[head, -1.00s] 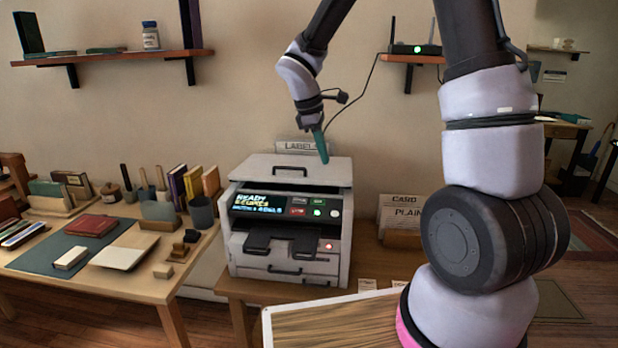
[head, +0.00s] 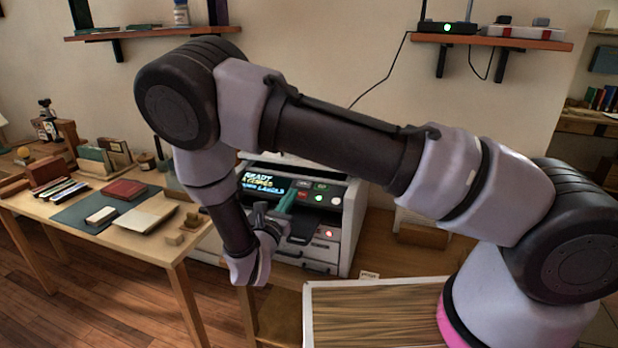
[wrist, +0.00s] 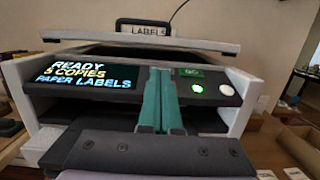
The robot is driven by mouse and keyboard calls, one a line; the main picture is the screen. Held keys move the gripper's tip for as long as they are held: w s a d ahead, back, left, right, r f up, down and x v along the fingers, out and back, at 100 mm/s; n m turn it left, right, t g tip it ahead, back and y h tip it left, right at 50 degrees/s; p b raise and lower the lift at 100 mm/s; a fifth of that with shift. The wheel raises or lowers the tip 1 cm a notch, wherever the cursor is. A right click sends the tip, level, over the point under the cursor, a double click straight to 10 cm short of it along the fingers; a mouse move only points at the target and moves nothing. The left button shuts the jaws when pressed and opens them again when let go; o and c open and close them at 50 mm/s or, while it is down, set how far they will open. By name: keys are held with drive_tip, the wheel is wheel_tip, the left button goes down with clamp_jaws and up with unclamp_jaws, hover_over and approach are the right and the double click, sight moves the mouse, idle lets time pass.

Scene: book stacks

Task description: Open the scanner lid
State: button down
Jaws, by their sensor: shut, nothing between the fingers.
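The scanner is a white and grey machine with a lit screen (head: 262,184) reading "READY", beside small buttons. Its pale flat lid (wrist: 215,45) lies roughly level across the top in the wrist view, with a dark gap under its front edge. In the head view my arm hides most of the lid. My gripper (wrist: 160,75) has teal fingers, shut together and empty. They point at the front panel, between the screen and the lit green button (wrist: 197,88), below the lid edge. I cannot tell whether they touch the panel. The gripper also shows in the head view (head: 288,200).
A wooden table (head: 150,250) with books and a green mat (head: 95,215) is at left. A white-edged board (head: 375,282) lies in front. A shelf (head: 500,42) with a router and cable is above.

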sight(301, 182)
drive_tip(key=x, duration=0.9)
drive_tip(key=shift+w+a+r, duration=0.1)
drive_tip(key=shift+w, duration=0.35)
drive_tip(key=shift+r, duration=0.15)
